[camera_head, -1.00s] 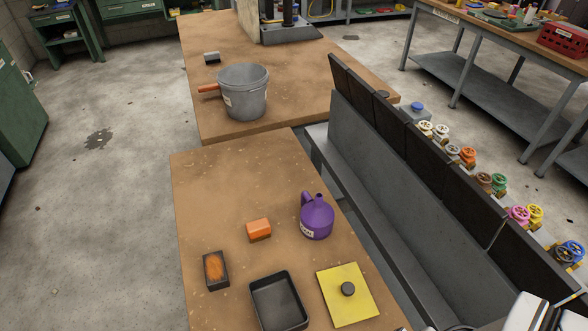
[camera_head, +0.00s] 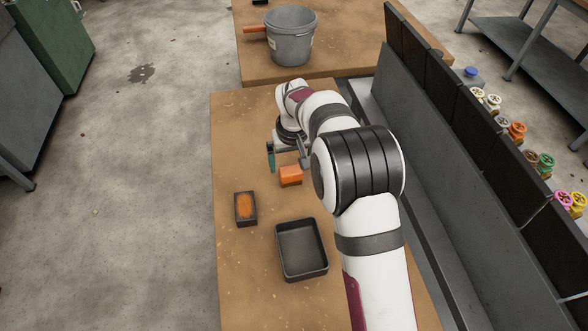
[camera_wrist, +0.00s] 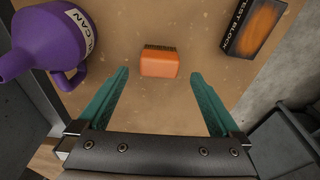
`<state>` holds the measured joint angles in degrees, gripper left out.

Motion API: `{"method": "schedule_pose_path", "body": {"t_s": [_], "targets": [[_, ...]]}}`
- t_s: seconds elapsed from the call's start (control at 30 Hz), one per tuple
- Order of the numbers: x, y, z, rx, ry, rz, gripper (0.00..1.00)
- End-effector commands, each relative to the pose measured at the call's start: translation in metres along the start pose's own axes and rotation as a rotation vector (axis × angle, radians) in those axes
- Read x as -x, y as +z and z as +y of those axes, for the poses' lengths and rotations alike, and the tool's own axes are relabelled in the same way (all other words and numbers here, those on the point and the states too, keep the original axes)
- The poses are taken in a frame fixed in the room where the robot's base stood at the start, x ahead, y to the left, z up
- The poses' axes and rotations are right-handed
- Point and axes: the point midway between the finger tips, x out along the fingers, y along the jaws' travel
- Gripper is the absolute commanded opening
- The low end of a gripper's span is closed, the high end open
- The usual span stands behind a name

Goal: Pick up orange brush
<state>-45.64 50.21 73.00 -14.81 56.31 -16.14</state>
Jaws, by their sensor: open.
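The orange brush (camera_head: 291,175) is a small orange block on the brown bench top, left of my arm in the head view. In the wrist view the brush (camera_wrist: 159,62) lies centred beyond my fingertips, with a dark bristle edge on its far side. My gripper (camera_wrist: 167,78) is open, its two teal fingers spread wider than the brush, with nothing between them. In the head view my gripper (camera_head: 284,160) hangs just behind the brush, and one teal finger shows at its left. The brush appears untouched.
A dark test block (camera_head: 246,208) with an orange top lies nearby, and it also shows in the wrist view (camera_wrist: 255,27). A black tray (camera_head: 301,249) stands in front. A purple can (camera_wrist: 43,45) is near the left finger. A grey bucket (camera_head: 290,38) stands farther back.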

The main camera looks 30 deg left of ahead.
Motion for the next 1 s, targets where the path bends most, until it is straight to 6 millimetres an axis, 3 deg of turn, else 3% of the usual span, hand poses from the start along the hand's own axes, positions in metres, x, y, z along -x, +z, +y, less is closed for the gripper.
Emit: {"method": "schedule_pose_path", "body": {"t_s": [0.4,0.63,1.0], "targets": [[-0.066,-0.003,0.000,-0.002,0.000,0.001,1.00],[-0.068,-0.003,0.000,-0.002,0.000,0.002,1.00],[-0.067,-0.003,0.000,-0.002,-0.001,0.002,0.33]]}}
